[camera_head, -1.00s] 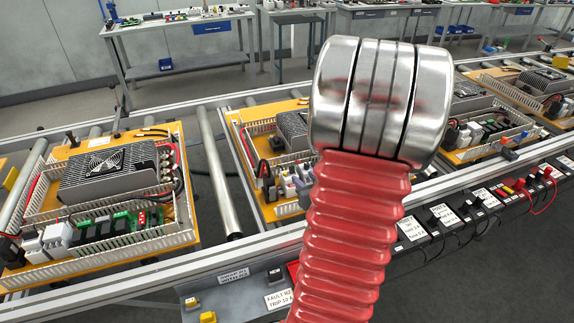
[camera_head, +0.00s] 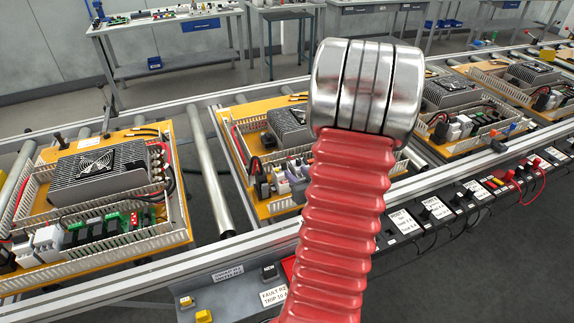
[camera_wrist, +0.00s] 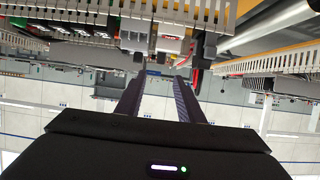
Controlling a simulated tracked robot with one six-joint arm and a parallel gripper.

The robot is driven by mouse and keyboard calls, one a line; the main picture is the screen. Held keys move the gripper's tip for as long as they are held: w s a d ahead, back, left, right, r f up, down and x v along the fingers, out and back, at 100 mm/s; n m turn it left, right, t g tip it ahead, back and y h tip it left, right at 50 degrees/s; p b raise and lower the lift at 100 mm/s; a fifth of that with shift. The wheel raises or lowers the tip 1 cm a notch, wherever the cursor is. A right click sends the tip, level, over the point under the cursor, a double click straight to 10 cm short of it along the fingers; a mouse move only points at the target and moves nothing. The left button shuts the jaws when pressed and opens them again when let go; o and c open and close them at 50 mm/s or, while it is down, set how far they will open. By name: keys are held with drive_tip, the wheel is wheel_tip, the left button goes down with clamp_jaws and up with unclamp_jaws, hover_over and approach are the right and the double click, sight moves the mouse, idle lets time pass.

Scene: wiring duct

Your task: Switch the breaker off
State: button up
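My gripper (camera_wrist: 160,80) shows in the wrist view with its two dark fingers apart and nothing between them. In the head view it is hidden behind my red ribbed arm. The wrist picture looks upside down. Small white and grey modules (camera_wrist: 136,28), which look like breakers, lie just past the fingertips; I see no contact. In the head view, similar modules (camera_head: 297,180) stand on the middle orange board (camera_head: 262,208), partly behind my arm. White modules (camera_head: 46,240) also stand on the left board. I cannot tell which one is the task's breaker, nor its lever position.
Slotted white wiring ducts (camera_head: 110,248) edge the boards, beside the modules. Finned grey power units (camera_head: 98,172) sit behind them. A metal rail (camera_head: 150,272) runs along the front, with a labelled grey panel (camera_head: 235,292) below. Workbenches (camera_head: 170,60) stand at the back.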

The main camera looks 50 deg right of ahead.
sight(284, 163)
drive_tip(key=x, duration=1)
drive_tip(key=shift+w, duration=0.15)
drive_tip(key=shift+c, duration=0.3)
clamp_jaws()
